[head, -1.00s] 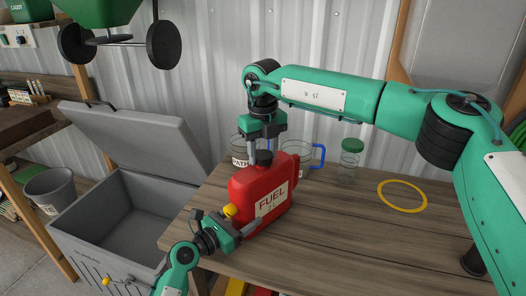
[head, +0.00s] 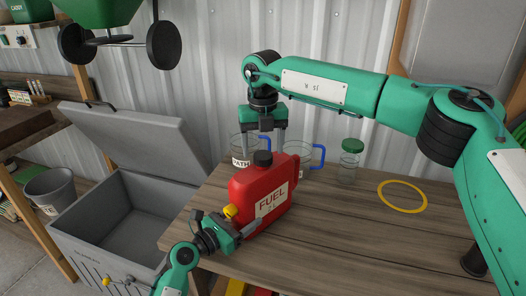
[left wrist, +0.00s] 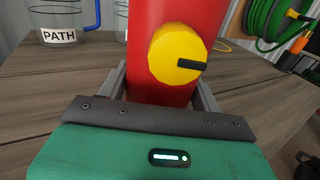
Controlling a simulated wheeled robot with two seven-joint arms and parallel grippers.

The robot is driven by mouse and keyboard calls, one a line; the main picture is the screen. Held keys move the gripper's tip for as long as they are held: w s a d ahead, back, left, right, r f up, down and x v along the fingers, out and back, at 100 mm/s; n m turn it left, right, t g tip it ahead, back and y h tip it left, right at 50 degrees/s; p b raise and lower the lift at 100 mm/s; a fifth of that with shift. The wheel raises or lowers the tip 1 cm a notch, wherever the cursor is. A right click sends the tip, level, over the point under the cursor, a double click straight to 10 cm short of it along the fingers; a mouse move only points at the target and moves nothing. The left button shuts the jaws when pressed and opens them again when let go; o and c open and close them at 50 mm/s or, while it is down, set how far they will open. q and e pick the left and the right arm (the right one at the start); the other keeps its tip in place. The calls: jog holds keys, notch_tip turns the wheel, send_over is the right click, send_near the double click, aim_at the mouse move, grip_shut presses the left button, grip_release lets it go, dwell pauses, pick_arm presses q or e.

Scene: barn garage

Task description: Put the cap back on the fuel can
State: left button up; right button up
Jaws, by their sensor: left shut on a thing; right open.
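The red fuel can (head: 248,190) stands upright on the wooden bench; its front also fills the middle of the left wrist view (left wrist: 160,15). The black cap (head: 263,158) sits on top of the can's neck and looks level; its thread is hidden. My right gripper (head: 263,142) is open above the cap, fingers down, one to each side. My left gripper (head: 238,230) is shut on the can's lower body, with a finger on each side in the left wrist view (left wrist: 160,85). A yellow knob (head: 231,211) with a black bar is on the can's front.
A glass mug labelled PATH (head: 240,147) and another blue-handled mug (head: 303,158) stand close behind the can. A green-lidded jar (head: 349,165) and a yellow ring (head: 402,209) are to the right. An open grey chest (head: 118,262) is left of the bench (head: 350,235).

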notch_tip(320, 180, up, 10)
dwell(0.3)
pick_arm(q)
jog(key=o, duration=2)
jog(key=shift+c, duration=0.2)
jog(key=v, duration=1.4)
